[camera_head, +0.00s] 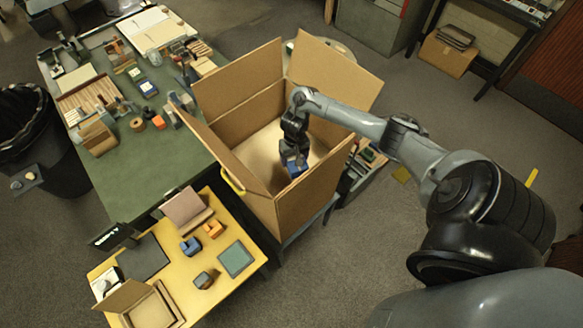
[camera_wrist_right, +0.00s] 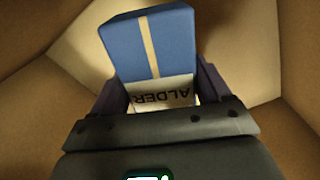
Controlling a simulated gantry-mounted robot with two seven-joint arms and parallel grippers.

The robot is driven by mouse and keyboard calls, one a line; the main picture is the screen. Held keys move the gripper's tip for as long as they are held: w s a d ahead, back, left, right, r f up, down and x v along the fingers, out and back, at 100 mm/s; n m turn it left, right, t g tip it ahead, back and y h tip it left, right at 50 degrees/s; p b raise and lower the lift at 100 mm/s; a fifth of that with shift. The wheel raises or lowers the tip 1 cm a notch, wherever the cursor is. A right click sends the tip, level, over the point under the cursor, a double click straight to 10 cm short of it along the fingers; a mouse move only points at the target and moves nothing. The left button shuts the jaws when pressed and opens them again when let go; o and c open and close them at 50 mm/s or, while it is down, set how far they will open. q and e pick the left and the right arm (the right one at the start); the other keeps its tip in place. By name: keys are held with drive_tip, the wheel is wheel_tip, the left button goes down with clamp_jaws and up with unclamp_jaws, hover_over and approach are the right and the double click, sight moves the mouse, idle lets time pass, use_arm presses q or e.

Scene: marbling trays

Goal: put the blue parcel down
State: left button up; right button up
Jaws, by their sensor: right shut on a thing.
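The blue parcel (camera_head: 297,169) is in my right gripper (camera_head: 292,157), inside the big open cardboard box (camera_head: 313,205). In the right wrist view the parcel (camera_wrist_right: 150,47) is blue with a tan stripe and a white label reading "ALDER". The fingers of my right gripper (camera_wrist_right: 163,95) are shut on its two sides. Brown cardboard walls surround it in that view. I cannot tell whether the parcel touches the box floor. My left gripper is not in view.
The box's flaps stand open around its top. A green workbench (camera_head: 165,165) crowded with tools and blocks stands to the left. A yellow table (camera_head: 215,265) with small blocks, a green pad and a small open box stands in front. A bin (camera_head: 40,165) is far left.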

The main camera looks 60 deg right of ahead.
drive_tip(key=shift+f, duration=0.85)
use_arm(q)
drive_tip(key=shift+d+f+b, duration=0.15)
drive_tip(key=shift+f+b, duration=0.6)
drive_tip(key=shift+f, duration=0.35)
use_arm(e)
drive_tip(key=shift+f, duration=2.1)
drive_tip(key=shift+f, duration=0.1)
drive_tip(key=o, duration=1.3)
drive_tip(key=shift+c, duration=0.2)
drive_tip(key=shift+r, duration=0.6)
wheel_tip(320, 180, up, 10)
drive_tip(key=p, duration=0.5)
drive_tip(key=shift+d+f, duration=0.1)
drive_tip(key=shift+f, duration=0.05)
drive_tip(key=shift+r+p, duration=0.55)
drive_tip(key=shift+r, duration=0.1)
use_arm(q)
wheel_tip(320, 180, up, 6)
